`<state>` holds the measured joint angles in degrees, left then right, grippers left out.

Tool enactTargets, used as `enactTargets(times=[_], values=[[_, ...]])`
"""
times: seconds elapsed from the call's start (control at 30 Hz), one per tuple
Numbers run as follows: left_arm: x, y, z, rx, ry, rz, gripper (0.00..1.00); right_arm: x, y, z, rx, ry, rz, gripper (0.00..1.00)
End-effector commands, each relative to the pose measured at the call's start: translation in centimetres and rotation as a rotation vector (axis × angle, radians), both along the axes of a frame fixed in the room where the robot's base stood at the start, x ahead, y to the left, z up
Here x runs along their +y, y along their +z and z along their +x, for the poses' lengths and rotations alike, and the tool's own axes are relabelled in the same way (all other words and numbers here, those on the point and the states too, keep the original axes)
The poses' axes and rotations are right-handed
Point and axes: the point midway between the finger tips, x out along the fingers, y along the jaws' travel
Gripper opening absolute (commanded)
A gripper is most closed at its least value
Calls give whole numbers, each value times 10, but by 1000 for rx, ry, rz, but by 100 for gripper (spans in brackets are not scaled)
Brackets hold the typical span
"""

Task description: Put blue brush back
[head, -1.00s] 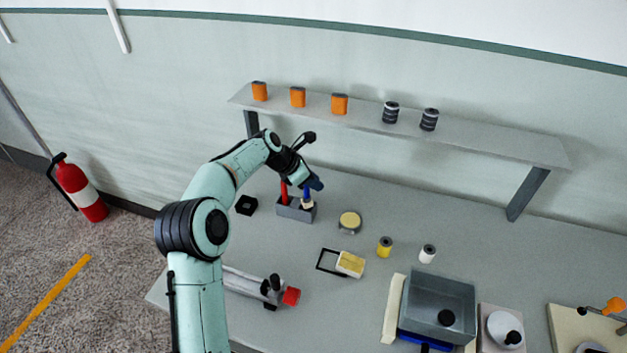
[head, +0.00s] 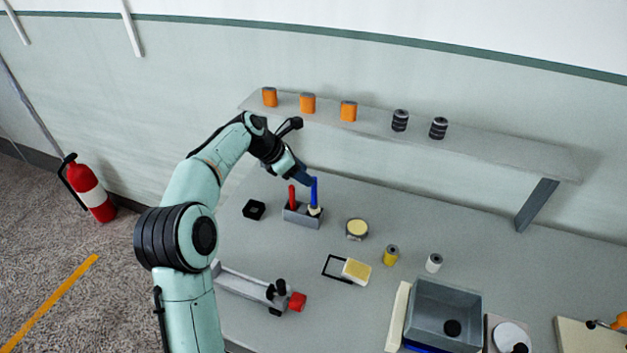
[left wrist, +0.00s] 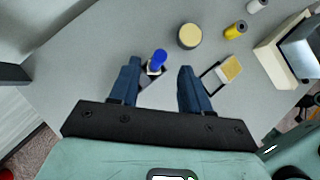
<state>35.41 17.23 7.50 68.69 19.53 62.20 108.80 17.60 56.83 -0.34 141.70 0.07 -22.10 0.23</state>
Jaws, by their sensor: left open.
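The blue brush (head: 314,193) stands upright, bristle end down, in the right part of a grey holder (head: 296,216). A red brush (head: 292,194) stands in the left part. My left gripper (head: 307,180) is open and empty, just above and behind the blue handle. In the left wrist view the blue brush (left wrist: 157,59) shows between and beyond the open fingertips of the left gripper (left wrist: 160,68), nearer the left finger and apart from it. The red brush is not visible there. My right gripper is not in view.
A shelf (head: 480,144) with orange and black spools runs behind the holder. A black block (head: 254,209) is left of the holder, a round cream-topped tin (head: 357,228) right. A sponge (head: 356,270), yellow spool (head: 391,255) and grey bin (head: 442,308) lie farther right.

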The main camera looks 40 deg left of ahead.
Motion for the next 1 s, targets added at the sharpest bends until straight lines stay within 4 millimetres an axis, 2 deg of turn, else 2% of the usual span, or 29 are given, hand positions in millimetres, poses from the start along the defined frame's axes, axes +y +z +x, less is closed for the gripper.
enactTargets(times=[0.1, 0.23, 1.0], values=[[6, 14, -9, 0, 1, 1, 47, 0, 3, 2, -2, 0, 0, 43], [8, 21, -14, 0, 1, 1, 47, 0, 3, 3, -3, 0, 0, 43], [9, 22, -15, 0, 0, 0, 47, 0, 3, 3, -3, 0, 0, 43]])
